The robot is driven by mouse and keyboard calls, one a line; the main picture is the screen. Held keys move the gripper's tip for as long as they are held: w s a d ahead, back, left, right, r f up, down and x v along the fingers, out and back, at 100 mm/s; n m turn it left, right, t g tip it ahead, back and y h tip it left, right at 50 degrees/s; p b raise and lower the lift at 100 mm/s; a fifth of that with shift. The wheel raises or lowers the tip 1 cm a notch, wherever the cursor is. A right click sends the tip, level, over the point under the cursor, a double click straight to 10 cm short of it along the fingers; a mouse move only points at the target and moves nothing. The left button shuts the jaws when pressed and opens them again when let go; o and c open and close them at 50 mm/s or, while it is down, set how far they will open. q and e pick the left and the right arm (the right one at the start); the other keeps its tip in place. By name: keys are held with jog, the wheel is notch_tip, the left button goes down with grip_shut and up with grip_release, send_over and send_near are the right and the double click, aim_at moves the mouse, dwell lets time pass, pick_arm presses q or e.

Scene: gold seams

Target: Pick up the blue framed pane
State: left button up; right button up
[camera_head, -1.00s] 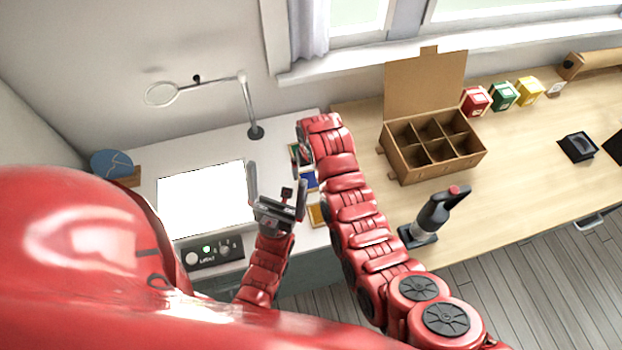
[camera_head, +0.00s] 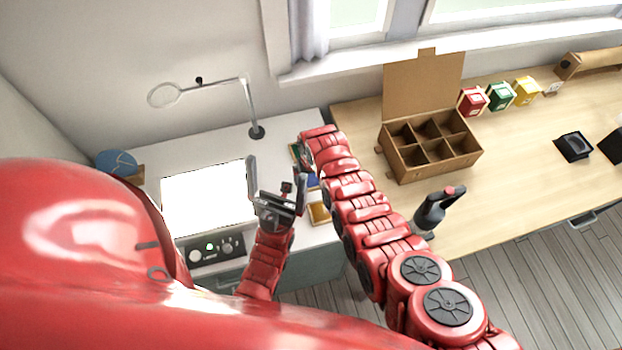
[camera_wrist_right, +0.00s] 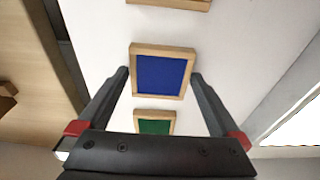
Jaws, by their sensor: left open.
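The blue framed pane (camera_wrist_right: 160,72) has a light wooden frame and lies flat on the white tabletop. In the right wrist view it sits between the spread fingers of my right gripper (camera_wrist_right: 160,75). That gripper is open and empty; the gap down to the pane is hard to judge. My left gripper (camera_head: 277,172) is open and empty, near the right edge of the light panel.
A green framed pane (camera_wrist_right: 154,122) lies close to the blue one. A bright light panel (camera_head: 205,197), a lamp stand (camera_head: 256,131) and a divided cardboard box (camera_head: 432,158) stand around.

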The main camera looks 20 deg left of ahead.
jog(key=c, duration=1)
jog(key=shift+c, duration=0.2)
jog(key=shift+r, duration=0.15)
